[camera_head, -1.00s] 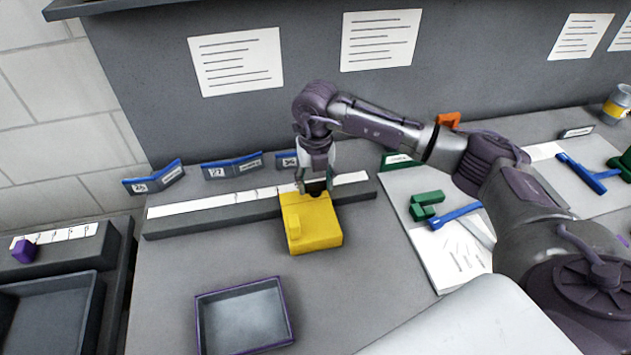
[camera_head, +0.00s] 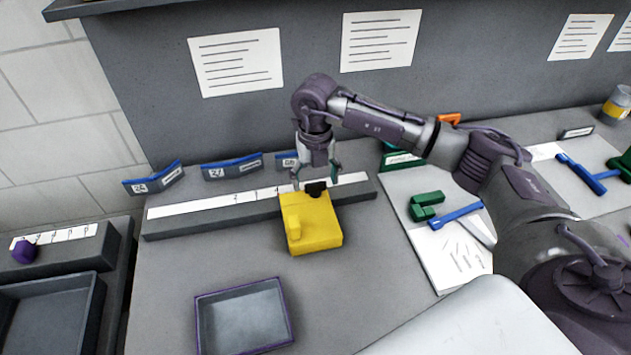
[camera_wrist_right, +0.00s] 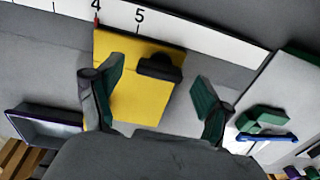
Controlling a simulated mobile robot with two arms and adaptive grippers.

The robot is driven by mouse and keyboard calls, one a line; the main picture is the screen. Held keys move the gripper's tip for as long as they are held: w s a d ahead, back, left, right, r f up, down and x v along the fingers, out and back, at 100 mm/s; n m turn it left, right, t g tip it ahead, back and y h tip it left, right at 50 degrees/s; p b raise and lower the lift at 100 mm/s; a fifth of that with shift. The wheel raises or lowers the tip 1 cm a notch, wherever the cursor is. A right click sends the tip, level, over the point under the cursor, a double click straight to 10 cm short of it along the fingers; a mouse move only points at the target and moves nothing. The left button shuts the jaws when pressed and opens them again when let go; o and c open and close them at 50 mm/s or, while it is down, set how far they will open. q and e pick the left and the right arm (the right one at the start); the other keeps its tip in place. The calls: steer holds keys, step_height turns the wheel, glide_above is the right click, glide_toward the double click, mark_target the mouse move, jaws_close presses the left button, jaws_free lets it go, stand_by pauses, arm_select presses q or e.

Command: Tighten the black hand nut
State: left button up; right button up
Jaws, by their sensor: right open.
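The black hand nut (camera_head: 316,188) sits at the back edge of the top of a yellow block (camera_head: 318,228). In the right wrist view the black hand nut (camera_wrist_right: 160,67) shows as a dark knob with a wider bar on the yellow block (camera_wrist_right: 142,100). My right gripper (camera_head: 316,180) is just above the hand nut, pointing down. In the wrist view its two green-padded fingers (camera_wrist_right: 156,98) are wide apart, with the nut between and beyond them, clear of both. My left gripper is not in view.
The yellow block stands against a grey rail with a white scale strip (camera_head: 222,200). A purple-rimmed tray (camera_head: 243,316) lies in front. A green block (camera_head: 425,205) and a blue-handled tool (camera_head: 455,216) are to the right.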

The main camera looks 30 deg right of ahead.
mark_target(316, 184)
step_height(316, 184, up, 11)
steer(key=shift+f, duration=0.2)
stand_by(0.6)
